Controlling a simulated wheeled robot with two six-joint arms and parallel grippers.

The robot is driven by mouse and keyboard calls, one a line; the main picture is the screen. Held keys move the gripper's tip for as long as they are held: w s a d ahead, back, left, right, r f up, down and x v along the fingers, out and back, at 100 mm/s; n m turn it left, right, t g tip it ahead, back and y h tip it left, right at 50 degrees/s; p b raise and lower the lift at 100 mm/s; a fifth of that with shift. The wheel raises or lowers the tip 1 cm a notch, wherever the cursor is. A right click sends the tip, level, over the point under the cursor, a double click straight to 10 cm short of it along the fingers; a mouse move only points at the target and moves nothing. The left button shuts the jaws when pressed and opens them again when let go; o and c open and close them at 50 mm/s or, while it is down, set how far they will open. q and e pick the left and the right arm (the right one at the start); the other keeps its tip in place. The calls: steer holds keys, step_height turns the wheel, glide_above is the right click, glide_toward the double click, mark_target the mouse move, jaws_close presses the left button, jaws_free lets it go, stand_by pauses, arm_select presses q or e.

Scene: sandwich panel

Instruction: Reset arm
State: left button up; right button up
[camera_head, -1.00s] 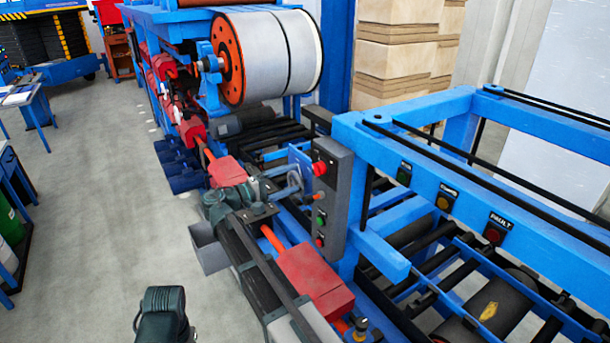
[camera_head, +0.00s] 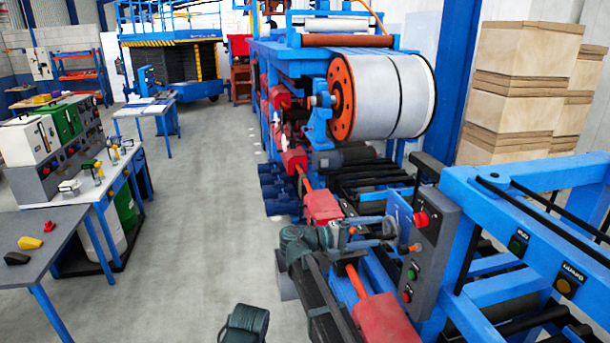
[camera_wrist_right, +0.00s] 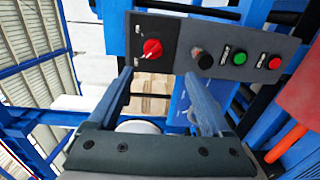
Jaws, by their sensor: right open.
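A grey control panel (camera_head: 428,245) stands upright on the blue machine frame, with a red knob (camera_head: 421,219) near its top and green and red buttons below. My right gripper (camera_head: 386,231) is just left of this panel in the head view, with its fingers pointing at it. In the right wrist view, my right gripper (camera_wrist_right: 162,88) has its two fingers spread with nothing between them. The red knob (camera_wrist_right: 152,49) shows beyond the fingertips, on the panel (camera_wrist_right: 183,47). Whether a fingertip touches the panel cannot be told.
A large roll (camera_head: 385,97) sits on the blue machine behind my right gripper. Stacked tan panels (camera_head: 515,85) stand at the back right. A grey table (camera_head: 40,232) and a workbench are on the left. The floor (camera_head: 205,190) between them is clear.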

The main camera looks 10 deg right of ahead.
steer(key=s+a+f+y+b, duration=0.2)
steer(key=s+f+y, duration=0.15)
steer(key=f, duration=0.35)
steer(key=s+a+f+y+b, duration=0.2)
steer(key=s+f+b, duration=0.15)
steer(key=f, duration=0.35)
steer(key=s+a+f+n+g+y+b, duration=0.1)
steer(key=s+a+f+y+b, duration=0.7)
steer(key=s+a+f, duration=1)
step_height(320, 180, down, 3)
steer(key=a+n+y, duration=0.1)
steer(key=y, duration=0.2)
steer(key=shift+s+f+n+g, duration=0.2)
steer(key=shift+s+n+g, duration=0.1)
steer(key=shift+s+g, duration=0.1)
